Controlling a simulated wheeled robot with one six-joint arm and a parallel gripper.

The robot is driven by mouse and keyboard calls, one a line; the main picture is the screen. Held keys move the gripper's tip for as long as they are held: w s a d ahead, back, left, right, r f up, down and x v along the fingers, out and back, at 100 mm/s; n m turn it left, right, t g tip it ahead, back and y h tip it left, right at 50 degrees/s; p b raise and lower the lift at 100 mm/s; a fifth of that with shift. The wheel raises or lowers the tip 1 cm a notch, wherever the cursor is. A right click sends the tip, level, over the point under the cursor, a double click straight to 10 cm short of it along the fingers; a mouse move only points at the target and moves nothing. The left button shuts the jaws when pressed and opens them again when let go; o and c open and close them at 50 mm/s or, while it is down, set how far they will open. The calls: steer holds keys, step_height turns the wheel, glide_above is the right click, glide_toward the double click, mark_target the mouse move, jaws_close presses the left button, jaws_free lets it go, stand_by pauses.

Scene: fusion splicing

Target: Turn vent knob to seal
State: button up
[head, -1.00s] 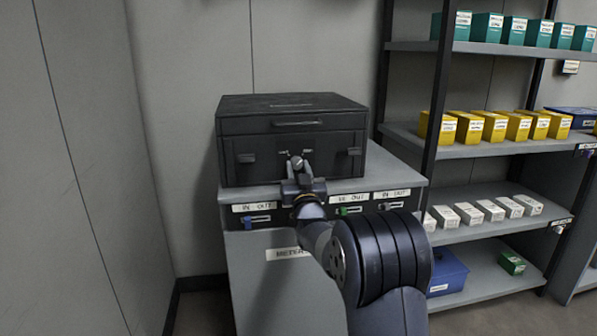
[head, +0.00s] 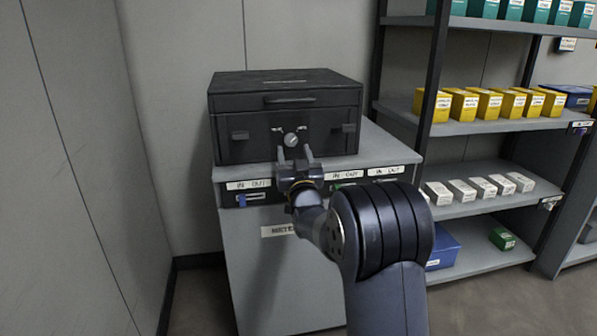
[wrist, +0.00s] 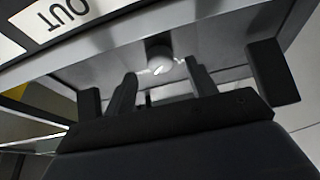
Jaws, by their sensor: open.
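The vent knob (head: 291,139) is a small round grey dial on the front of the black case (head: 240,127), with a small white label on either side. It shows between the fingers in the wrist view (wrist: 160,63), with a pale mark on its face. My gripper (head: 295,156) is open and empty, just below and in front of the knob. Its fingertips (wrist: 161,82) lie to either side of the knob in the wrist view and look apart from it. The label text beside the knob is too small to read.
The case stands on a grey cabinet (head: 270,270) with IN/OUT labels and small coloured sliders, partly hidden by my arm. A shelf rack (head: 440,130) with yellow, teal and white boxes stands close on the right. A bare wall is on the left.

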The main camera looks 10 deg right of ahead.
mark_target(291, 143)
steer(key=v, duration=0.8)
steer(key=shift+w, duration=0.1)
steer(key=shift+x, duration=5.4)
